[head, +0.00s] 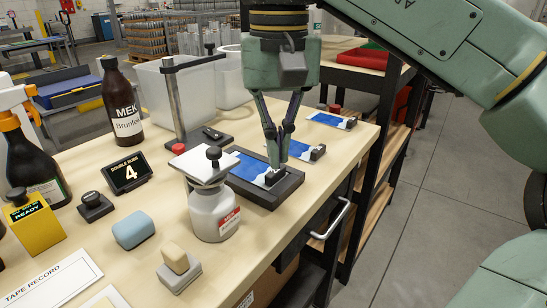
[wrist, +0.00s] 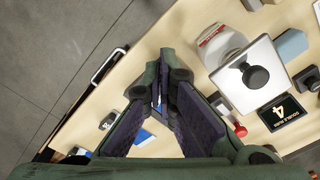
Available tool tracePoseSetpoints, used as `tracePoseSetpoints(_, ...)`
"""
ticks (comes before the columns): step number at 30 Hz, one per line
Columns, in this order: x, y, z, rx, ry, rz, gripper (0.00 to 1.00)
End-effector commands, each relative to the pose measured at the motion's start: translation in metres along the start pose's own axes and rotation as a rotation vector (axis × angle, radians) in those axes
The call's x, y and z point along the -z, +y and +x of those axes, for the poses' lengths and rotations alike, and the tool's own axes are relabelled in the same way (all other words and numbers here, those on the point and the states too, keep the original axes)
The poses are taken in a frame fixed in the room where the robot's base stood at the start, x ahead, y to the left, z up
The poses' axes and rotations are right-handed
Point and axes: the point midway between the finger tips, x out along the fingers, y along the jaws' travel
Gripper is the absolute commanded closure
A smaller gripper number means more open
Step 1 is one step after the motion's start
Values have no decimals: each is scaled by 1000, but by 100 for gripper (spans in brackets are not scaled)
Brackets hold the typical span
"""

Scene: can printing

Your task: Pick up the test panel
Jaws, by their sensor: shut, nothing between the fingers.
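Several blue-and-white panels lie on the wooden bench; which one is the test panel is not marked. One panel (head: 246,166) lies in a dark frame (head: 262,193), with a black block (head: 276,176) at its front end. Two more panels lie behind it, a middle one (head: 300,149) and a far one (head: 326,119), each with a black block at its right end. My gripper (head: 277,163) points down with its fingers shut and empty, its tips at or just above the framed panel's block; contact cannot be told. In the wrist view the fingers (wrist: 160,95) meet and hide most of the panels.
A white jar (head: 214,213) with a square plate and black knob on top stands left of the frame. Bottles and a "4" sign (head: 127,172) are farther left. The bench's right edge is close to the frame.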

Motion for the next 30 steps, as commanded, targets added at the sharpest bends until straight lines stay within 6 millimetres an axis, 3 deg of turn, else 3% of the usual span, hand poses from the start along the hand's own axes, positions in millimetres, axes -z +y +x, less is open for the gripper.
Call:
tracePoseSetpoints(7,0,0,18,2,-1,-3,100)
tracePoseSetpoints(20,0,-1,104,4,-2,-5,100)
tracePoseSetpoints(24,23,-2,99,3,0,-1,100)
tracePoseSetpoints(30,38,-1,99,1,0,0,100)
